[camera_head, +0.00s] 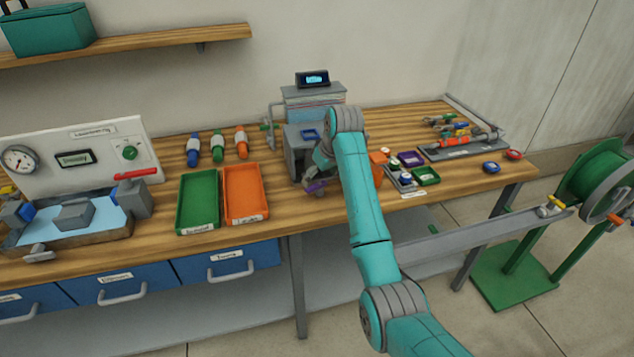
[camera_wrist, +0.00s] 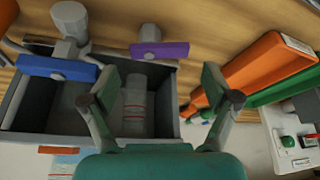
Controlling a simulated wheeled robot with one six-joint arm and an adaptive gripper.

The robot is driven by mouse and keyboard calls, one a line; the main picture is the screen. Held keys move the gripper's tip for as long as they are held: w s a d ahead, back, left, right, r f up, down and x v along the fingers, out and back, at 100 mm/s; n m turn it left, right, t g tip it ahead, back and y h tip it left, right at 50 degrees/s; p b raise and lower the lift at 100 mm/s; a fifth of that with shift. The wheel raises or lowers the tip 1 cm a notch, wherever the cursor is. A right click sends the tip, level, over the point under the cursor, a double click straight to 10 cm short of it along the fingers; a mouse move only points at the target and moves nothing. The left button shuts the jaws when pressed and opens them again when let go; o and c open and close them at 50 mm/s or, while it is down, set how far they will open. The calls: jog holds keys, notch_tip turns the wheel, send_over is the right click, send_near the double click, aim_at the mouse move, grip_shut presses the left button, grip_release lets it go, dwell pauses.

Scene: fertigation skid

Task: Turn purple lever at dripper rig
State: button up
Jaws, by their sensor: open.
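The purple lever (camera_head: 316,187) shows low at the front of the grey dripper rig (camera_head: 298,140) in the head view, partly behind my arm. In the wrist view the purple lever (camera_wrist: 160,49) lies crosswise at the top, just beyond the edge of the rig's grey box (camera_wrist: 150,70). My gripper (camera_wrist: 159,82) is open and empty, with one finger to each side of the lever's line. The lever appears ahead of the fingertips; I cannot tell whether they touch. In the head view my gripper (camera_head: 322,158) is beside the rig, largely hidden by my wrist.
A blue lever (camera_wrist: 58,68) on a grey fitting stands left of the purple one. A clear bottle (camera_wrist: 135,105) sits inside the box. Green (camera_head: 198,200) and orange (camera_head: 245,194) trays lie left of the rig. Small trays, including a green one (camera_head: 426,176), crowd its right.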

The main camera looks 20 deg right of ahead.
aim_at(315, 184)
jog(key=shift+x, duration=1.75)
jog(key=c, duration=0.9)
jog(key=shift+a+m+h, duration=0.1)
jog(key=shift+m+h, duration=0.2)
jog(key=shift+m, duration=0.4)
jog(key=shift+w+m+h, duration=0.15)
jog(key=shift+m+h, duration=0.35)
jog(key=shift+m, duration=0.9)
jog(key=o, duration=0.9)
